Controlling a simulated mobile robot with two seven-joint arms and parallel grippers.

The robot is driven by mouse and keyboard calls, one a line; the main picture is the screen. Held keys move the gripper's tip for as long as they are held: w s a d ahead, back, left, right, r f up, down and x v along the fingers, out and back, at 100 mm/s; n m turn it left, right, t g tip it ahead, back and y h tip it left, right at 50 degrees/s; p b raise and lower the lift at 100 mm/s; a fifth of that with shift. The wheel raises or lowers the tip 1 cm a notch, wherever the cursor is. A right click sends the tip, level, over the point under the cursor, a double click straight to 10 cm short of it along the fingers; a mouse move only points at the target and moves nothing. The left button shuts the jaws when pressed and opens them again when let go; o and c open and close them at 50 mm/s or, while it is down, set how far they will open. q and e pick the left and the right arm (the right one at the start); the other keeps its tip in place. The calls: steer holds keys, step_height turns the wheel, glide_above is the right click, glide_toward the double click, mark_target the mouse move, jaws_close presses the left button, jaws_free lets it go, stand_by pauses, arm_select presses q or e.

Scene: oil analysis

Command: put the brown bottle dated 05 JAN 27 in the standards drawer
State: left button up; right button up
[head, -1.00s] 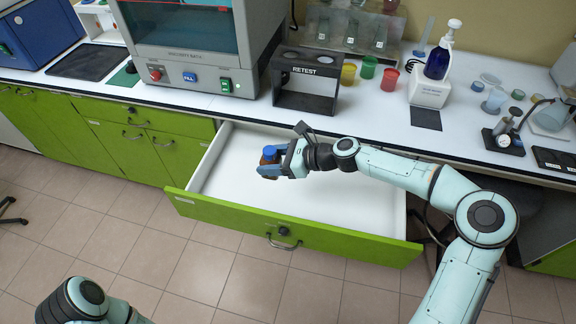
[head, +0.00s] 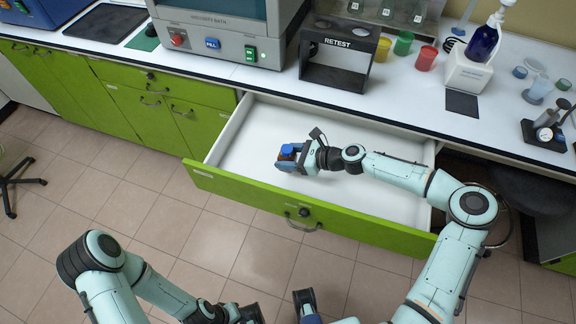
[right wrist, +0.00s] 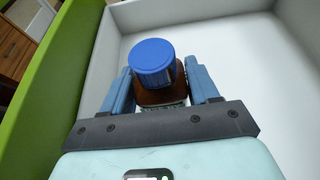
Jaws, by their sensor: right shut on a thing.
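The brown bottle (head: 284,157) has a blue cap and is over the interior of the open drawer (head: 243,150), near its left front. My right gripper (head: 287,162) is shut around it. In the right wrist view the bottle (right wrist: 160,95) is between the two fingers, with the cap (right wrist: 152,62) above them. A strip of pale label shows, but no date can be read. I cannot tell whether the bottle touches the drawer floor. My left gripper (head: 278,308) is at the bottom edge of the head view, partly cut off, clear of the drawer.
The green drawer front (head: 300,212) has a handle and dark knob. The white drawer floor around the bottle looks bare. Above, the counter holds a black RETEST rack (head: 340,55), a viscosity bath (head: 215,30), coloured cups (head: 404,43) and a pump bottle (head: 483,42).

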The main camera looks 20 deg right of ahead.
steer(key=shift+f, duration=2.6)
steer(key=shift+f+b, duration=0.15)
steer(key=shift+b, duration=0.15)
steer(key=o, duration=1.2)
steer(key=shift+c, duration=0.2)
steer(key=shift+s+d+r, duration=0.1)
steer(key=shift+d+r, duration=0.15)
steer(key=v, duration=1.1)
steer(key=shift+p, duration=0.45)
steer(key=shift+s+d+r, duration=0.1)
steer(key=shift+s+d, duration=0.05)
